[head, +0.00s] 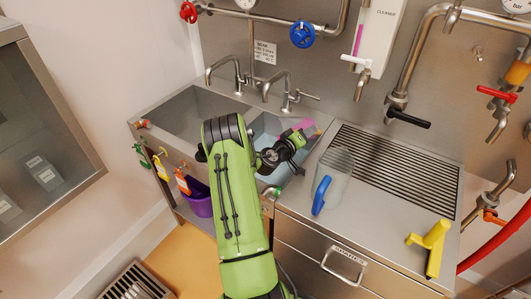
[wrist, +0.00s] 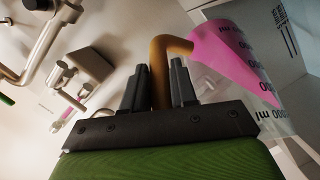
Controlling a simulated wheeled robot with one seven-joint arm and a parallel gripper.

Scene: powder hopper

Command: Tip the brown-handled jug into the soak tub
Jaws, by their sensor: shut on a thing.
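My gripper (wrist: 158,88) is shut on the brown handle (wrist: 162,62) of a clear jug (wrist: 292,118) with printed markings. Pink liquid (wrist: 225,52) lies in a slanted wedge inside, so the jug is tilted. In the head view, my gripper (head: 296,136) is over the right-hand basin, and the pink of the jug (head: 306,126) shows just beyond it, near the basin's right edge. That basin, bluish inside, appears to be the soak tub (head: 262,124); my arm hides part of it. I cannot tell whether any liquid is leaving the jug.
A clear jug with a blue handle (head: 319,196) stands on the counter beside the ribbed drainboard (head: 390,168). A yellow object (head: 430,246) lies at the front right. A grey basin (head: 185,118) is on the left. Taps (head: 286,92) rise behind the basins. A purple bucket (head: 199,199) hangs below.

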